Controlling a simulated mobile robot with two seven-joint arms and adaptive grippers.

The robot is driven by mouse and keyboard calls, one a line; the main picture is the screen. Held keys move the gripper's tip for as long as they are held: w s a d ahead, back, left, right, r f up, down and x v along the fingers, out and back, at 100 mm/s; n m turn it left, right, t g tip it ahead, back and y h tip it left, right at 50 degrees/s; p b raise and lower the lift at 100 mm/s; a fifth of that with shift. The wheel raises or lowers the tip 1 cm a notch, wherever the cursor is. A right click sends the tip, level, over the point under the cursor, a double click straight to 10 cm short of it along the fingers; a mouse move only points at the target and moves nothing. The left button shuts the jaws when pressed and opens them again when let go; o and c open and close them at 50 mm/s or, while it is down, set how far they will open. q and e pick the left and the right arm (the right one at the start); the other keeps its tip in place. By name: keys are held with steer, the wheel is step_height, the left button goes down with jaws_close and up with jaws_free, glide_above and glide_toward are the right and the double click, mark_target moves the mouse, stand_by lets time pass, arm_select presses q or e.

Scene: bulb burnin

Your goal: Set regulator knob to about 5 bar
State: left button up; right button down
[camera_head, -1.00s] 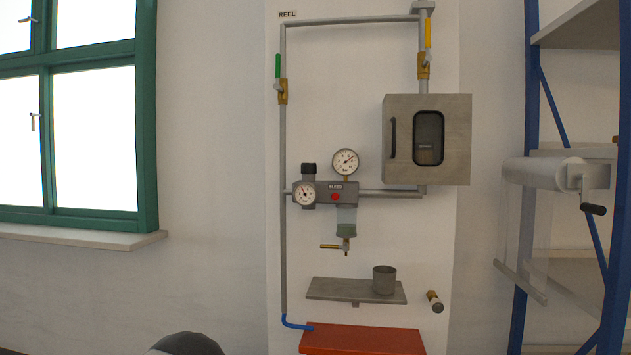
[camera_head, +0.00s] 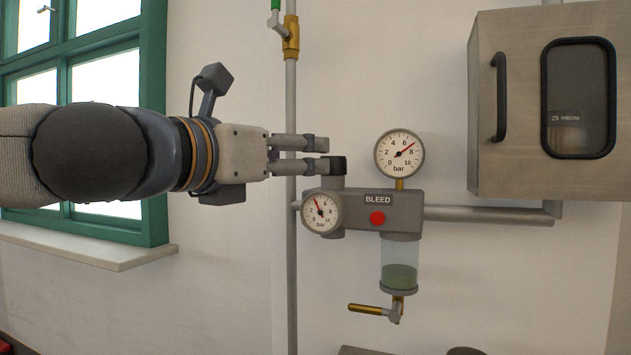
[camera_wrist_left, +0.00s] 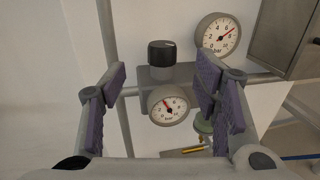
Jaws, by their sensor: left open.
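The regulator knob (camera_head: 338,164) is a black ribbed cap on top of the grey regulator body (camera_head: 352,207). It also shows in the left wrist view (camera_wrist_left: 162,50). The lower gauge (camera_head: 321,212) on the body has its red needle near 4 bar; it also shows in the wrist view (camera_wrist_left: 168,106). My left gripper (camera_head: 326,154) is open and empty, coming in level from the left close to the knob. In the wrist view, the knob appears between the two purple finger pads, with a gap on each side. My right gripper is out of view.
A second gauge (camera_head: 399,154) above the body reads between 7 and 8 bar. A red button (camera_head: 377,218) and a bowl with a brass drain valve (camera_head: 399,265) are on the right. A vertical pipe (camera_head: 291,110) runs behind my fingers. A metal cabinet (camera_head: 480,100) stands right.

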mark_target(333, 158)
arm_select(q)
steer(key=x, duration=1.1)
steer(key=shift+d+f, duration=0.15)
steer(key=shift+d, duration=0.1)
steer(key=shift+p, duration=0.3)
steer(key=c, duration=1.2)
